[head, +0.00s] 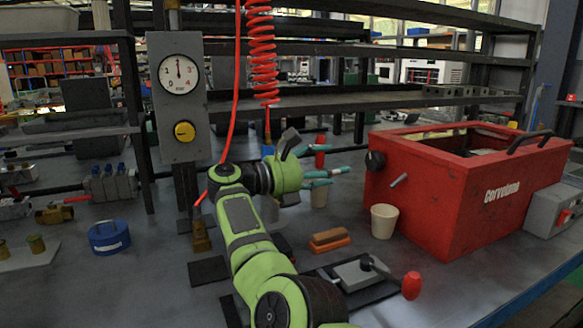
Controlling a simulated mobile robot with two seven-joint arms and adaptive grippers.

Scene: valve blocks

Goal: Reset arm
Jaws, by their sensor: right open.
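My right arm (243,225) is lime green and dark grey. It comes in from the bottom middle and reaches up over the bench. My right gripper (348,160) is at its far end, pointing right, with teal fingers that stand apart. It looks empty. A red upright handle (320,145) shows at the fingers; I cannot tell whether they touch. My left gripper is not in view.
A red Corvotans box (465,205) stands right, with a cream cup (384,221) beside it. A brown brush-like block (330,240) and a red-knobbed lever (411,286) lie near my arm. A gauge post (180,110) and blue round container (108,237) stand left.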

